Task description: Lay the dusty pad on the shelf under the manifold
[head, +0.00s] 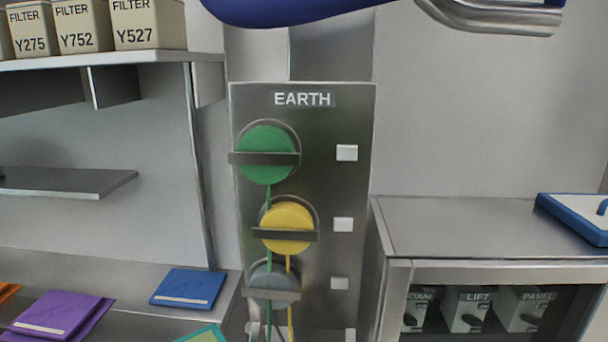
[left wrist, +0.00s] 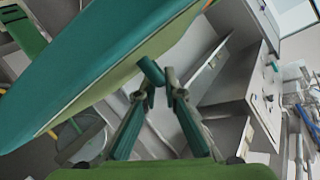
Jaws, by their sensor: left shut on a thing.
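My left gripper (left wrist: 160,76) is shut on a large teal pad (left wrist: 85,65) with a pale edge, which fills the upper left of the left wrist view. Its face looks smooth; I cannot make out dust on it. In the head view, a teal-and-green corner (head: 203,334) shows at the bottom edge; I cannot tell whether it is the held pad. A steel panel marked EARTH (head: 318,120), with green, yellow and grey round handles, stands in the middle; I cannot tell if it is the manifold. My right gripper is not in view.
A low shelf (head: 130,320) at left bears purple (head: 60,312) and blue (head: 188,288) pads. A small bare shelf (head: 70,181) is above it, and FILTER boxes (head: 148,22) stand higher. A steel bench (head: 460,225) at right bears a blue-edged item (head: 575,217).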

